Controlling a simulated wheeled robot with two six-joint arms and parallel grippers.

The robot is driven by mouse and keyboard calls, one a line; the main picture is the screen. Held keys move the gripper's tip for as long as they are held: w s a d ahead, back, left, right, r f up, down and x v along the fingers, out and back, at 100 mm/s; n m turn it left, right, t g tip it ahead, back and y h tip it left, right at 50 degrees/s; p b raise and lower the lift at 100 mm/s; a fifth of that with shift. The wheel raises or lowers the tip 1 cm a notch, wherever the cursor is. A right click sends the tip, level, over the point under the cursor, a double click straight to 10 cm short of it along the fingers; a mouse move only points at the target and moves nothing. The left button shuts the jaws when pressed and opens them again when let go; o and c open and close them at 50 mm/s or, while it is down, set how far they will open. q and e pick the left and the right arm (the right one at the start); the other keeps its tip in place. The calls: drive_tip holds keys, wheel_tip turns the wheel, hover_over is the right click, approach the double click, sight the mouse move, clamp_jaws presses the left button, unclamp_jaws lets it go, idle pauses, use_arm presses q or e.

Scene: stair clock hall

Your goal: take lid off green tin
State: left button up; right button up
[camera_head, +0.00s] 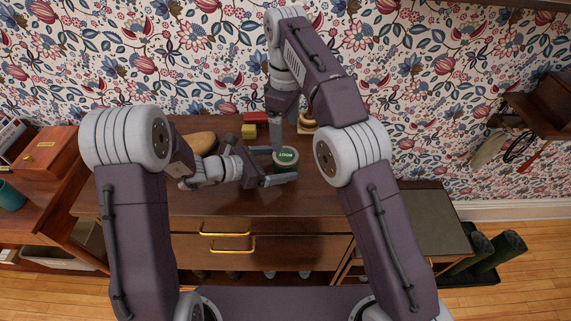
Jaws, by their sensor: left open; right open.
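The top looks closed; I cannot make out the lid's seam. My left gripper (283,163) comes in low from the left, open, with one finger beyond the tin and one on its near side. Whether the fingers touch it I cannot tell.
Behind the grippers are a red box (255,117), a yellow block (249,131) and a wooden stand (307,127) against the wallpapered wall. A brown oval object (202,142) lies at the left. The cabinet top (320,192) is clear in front and right of the tin.

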sight(285, 155)
use_arm(q)
drive_tip(key=shift+x, duration=1.1)
clamp_jaws()
use_arm(e)
drive_tip(key=m, duration=2)
drive_tip(key=shift+r, duration=0.1)
drive_tip(key=m, duration=0.7)
drive_tip(key=shift+f, duration=4)
